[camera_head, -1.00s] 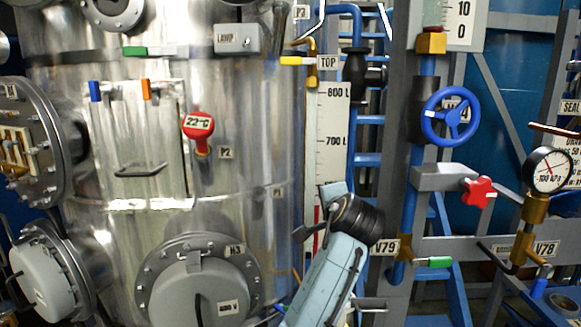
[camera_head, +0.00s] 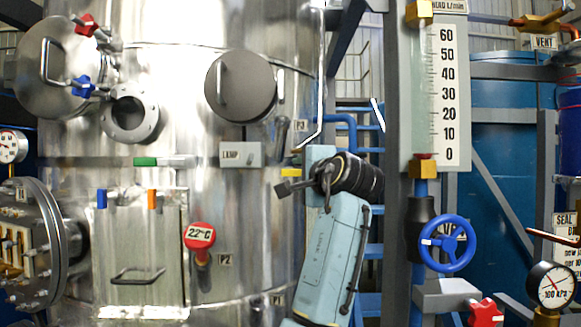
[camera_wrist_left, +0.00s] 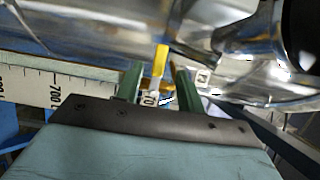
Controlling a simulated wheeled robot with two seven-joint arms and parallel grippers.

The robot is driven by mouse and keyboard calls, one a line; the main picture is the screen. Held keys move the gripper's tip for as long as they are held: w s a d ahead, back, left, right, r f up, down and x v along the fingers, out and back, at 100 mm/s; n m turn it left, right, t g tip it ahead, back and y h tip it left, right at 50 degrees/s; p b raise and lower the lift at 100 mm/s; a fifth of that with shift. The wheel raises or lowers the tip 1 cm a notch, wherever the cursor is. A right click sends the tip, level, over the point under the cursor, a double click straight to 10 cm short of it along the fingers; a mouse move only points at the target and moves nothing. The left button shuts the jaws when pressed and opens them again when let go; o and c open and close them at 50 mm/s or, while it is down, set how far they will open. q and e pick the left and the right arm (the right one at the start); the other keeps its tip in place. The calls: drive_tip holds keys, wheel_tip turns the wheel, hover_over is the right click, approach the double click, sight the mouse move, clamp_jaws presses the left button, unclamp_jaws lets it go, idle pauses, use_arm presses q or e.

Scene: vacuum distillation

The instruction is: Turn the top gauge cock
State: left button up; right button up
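The top gauge cock's yellow lever (camera_head: 291,172) shows at the right side of the steel vessel in the head view, just above my left gripper (camera_head: 284,189). In the left wrist view the yellow lever (camera_wrist_left: 160,60) stands between the two green fingers of my left gripper (camera_wrist_left: 156,78). The fingers are apart, with gaps visible beside the lever. Part of the TOP label (camera_wrist_left: 150,100) shows below it. My left arm hides the cock body and gauge in the head view. My right gripper is not in view.
The steel vessel (camera_head: 130,70) fills the left. A red 22°C thermometer (camera_head: 200,236) and a LAMP box (camera_head: 240,154) are on it. A flow scale (camera_head: 449,95) and a blue handwheel (camera_head: 447,243) stand at the right. The level scale (camera_wrist_left: 30,88) shows in the wrist view.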

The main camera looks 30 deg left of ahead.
sight(291, 173)
use_arm(q)
drive_tip(key=p+x, duration=0.2)
drive_tip(key=x, duration=0.4)
drive_tip(key=shift+w+a, duration=0.1)
drive_tip(key=shift+a, duration=0.05)
clamp_jaws()
